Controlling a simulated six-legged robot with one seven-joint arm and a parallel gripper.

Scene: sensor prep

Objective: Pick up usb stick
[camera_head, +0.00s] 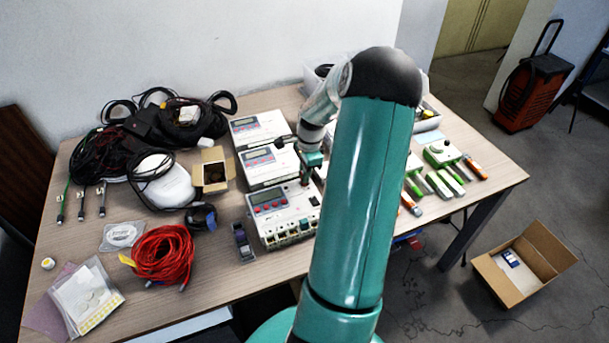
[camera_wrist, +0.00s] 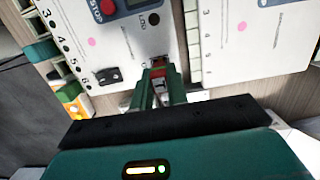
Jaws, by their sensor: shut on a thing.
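My gripper (camera_wrist: 160,82) is shut on a small reddish-brown piece with a metallic part, which I take to be the usb stick (camera_wrist: 157,68); the green fingers hide most of it. The stick is over or against the white front device's face, beside a port; I cannot tell whether it touches. In the head view my gripper (camera_head: 306,177) is above the white device with red buttons (camera_head: 283,211), and the stick is too small to make out there.
More white devices (camera_head: 260,128) stand behind in a row. Red coiled cable (camera_head: 163,252), black cables (camera_head: 95,160) and a small open box (camera_head: 211,170) are at left. Green-and-white connectors (camera_head: 447,180) lie at right. A cardboard box (camera_head: 522,262) sits on the floor.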

